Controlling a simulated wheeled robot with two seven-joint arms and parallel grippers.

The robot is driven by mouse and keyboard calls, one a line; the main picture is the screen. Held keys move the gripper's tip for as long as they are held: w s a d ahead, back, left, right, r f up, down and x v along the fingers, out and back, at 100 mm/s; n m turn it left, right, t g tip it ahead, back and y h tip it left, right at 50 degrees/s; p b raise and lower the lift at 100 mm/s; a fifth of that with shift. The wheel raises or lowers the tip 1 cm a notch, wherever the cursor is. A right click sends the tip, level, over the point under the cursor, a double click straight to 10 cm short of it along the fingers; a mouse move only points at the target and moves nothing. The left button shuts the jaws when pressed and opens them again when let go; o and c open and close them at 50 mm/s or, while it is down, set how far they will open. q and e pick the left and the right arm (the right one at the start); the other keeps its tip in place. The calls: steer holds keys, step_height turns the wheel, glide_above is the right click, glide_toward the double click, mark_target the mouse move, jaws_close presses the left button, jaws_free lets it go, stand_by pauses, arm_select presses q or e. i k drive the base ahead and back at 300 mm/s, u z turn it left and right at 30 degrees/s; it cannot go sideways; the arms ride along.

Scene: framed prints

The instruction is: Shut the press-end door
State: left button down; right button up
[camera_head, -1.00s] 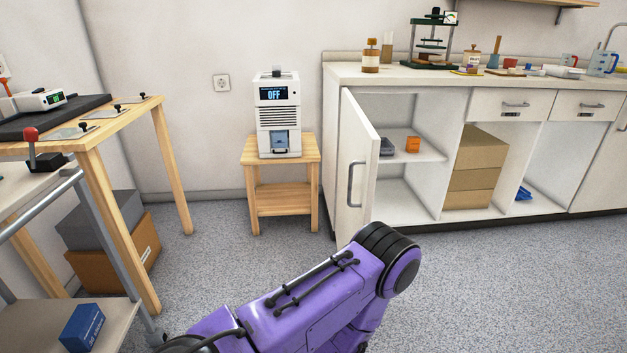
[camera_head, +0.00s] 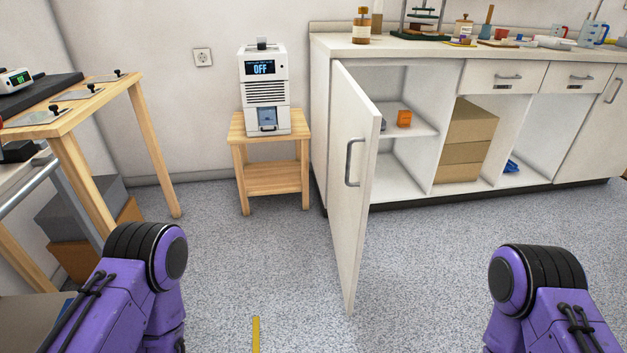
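The press-end door (camera_head: 347,190) is the white cabinet door at the left end of the counter, below the green press (camera_head: 423,20). It stands wide open, swung out toward me, with a grey bar handle (camera_head: 352,163) on its right-hand side in the picture. My two purple arms show at the lower left and lower right, both apart from the door. Neither gripper is in view.
A wooden stand (camera_head: 271,183) with a white device (camera_head: 264,92) reading OFF stands left of the door. A wooden table (camera_head: 75,118) is at the left. Brown boxes (camera_head: 466,145) fill the adjoining open bay. Speckled floor in front is clear, with a yellow strip (camera_head: 256,333).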

mark_target(355, 123)
steer(key=i, duration=0.95)
steer(key=z, duration=0.05)
